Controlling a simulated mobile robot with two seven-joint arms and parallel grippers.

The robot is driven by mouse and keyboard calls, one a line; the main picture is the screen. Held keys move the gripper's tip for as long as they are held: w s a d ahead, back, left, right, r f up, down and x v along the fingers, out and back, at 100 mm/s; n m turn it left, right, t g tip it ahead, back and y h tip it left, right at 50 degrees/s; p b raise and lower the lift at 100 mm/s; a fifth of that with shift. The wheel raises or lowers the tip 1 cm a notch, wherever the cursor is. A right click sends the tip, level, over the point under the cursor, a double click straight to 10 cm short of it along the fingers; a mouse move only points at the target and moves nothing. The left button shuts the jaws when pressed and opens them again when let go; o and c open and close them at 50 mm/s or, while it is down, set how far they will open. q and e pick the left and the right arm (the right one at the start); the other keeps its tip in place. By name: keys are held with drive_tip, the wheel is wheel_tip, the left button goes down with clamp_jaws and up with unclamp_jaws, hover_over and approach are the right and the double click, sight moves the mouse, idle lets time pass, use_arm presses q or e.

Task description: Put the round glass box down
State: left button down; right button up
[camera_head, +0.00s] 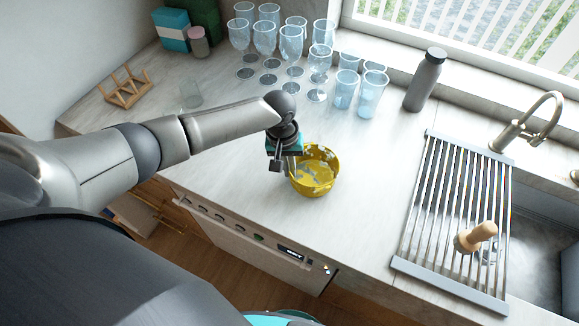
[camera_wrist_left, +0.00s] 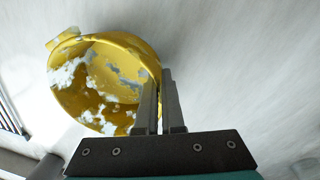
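The round box shows as a yellow, open-topped round container (camera_head: 322,188) with white and grey patches inside, over the counter near its front edge. It also shows in the left wrist view (camera_wrist_left: 75,105), with a small tab on its rim. My left gripper (camera_head: 288,166) points down at the container's left side in the head view. In the left wrist view the fingers (camera_wrist_left: 160,105) straddle the container's wall, one inside and one outside, closed on it. The container looks nearly upright. I cannot tell whether its base touches the counter. My right gripper is out of view.
Several glasses (camera_head: 291,42) stand at the back, beside a grey bottle (camera_head: 425,80). A drying rack (camera_head: 453,220) with a wooden-handled item (camera_head: 477,237) lies over the sink at right. A clear glass (camera_head: 190,93) stands behind my arm. Counter (camera_head: 370,190) right of the container is clear.

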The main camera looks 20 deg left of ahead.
use_arm(q)
drive_tip(key=c, duration=1)
unclamp_jaws()
drive_tip(key=shift+o, duration=0.2)
drive_tip(key=shift+s, duration=0.1)
wheel_tip(320, 180, up, 15)
drive_tip(key=a+p, duration=0.1)
drive_tip(key=shift+s+a+r, duration=0.15)
drive_tip(key=shift+s+a, duration=0.05)
drive_tip(key=shift+a, duration=0.05)
